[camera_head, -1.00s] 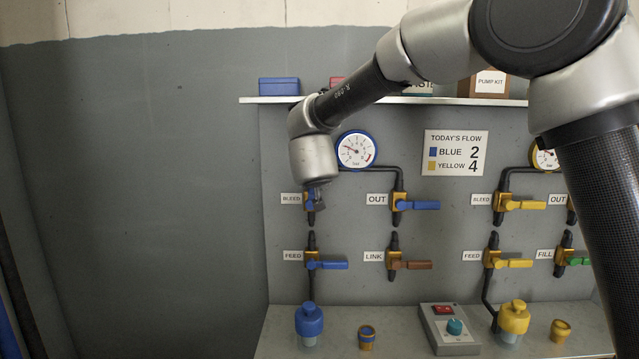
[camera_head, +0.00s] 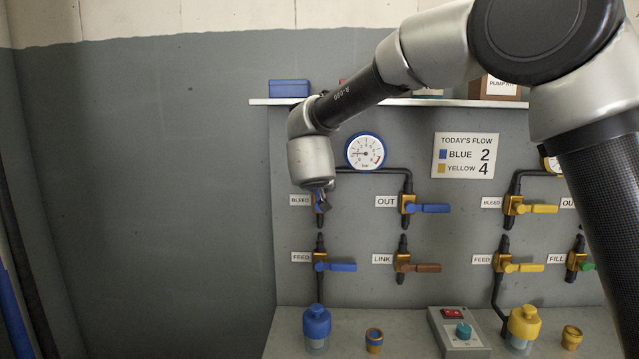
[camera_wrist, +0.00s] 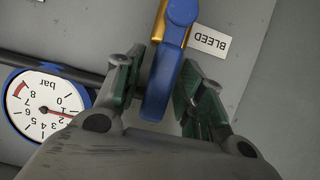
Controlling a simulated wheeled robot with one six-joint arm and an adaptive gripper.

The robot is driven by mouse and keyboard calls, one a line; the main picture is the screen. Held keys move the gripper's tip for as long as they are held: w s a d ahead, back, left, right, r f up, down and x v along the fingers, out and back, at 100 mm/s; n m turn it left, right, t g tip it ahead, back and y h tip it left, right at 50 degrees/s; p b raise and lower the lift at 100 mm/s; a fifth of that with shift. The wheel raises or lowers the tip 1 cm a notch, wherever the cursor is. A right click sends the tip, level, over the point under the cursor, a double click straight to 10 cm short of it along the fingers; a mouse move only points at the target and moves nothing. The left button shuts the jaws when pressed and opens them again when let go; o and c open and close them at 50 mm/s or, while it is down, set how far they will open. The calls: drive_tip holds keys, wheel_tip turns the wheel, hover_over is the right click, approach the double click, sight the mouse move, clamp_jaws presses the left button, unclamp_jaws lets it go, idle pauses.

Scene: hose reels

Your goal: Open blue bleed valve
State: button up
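The blue bleed valve is at the panel's upper left, right of a BLEED label (camera_head: 300,200), and in the head view my gripper (camera_head: 325,199) mostly covers it. In the wrist view its blue handle (camera_wrist: 162,85) runs between the two fingertips, from its brass body (camera_wrist: 158,22) toward the camera.
A blue-rimmed gauge (camera_head: 366,152) sits up and right of my gripper, close beside it in the wrist view (camera_wrist: 45,108). The blue OUT valve (camera_head: 428,208) is to the right and the blue FEED valve (camera_head: 335,267) below. A shelf (camera_head: 400,102) runs above.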

drive_tip(key=v, duration=1.2)
drive_tip(key=shift+r, duration=0.1)
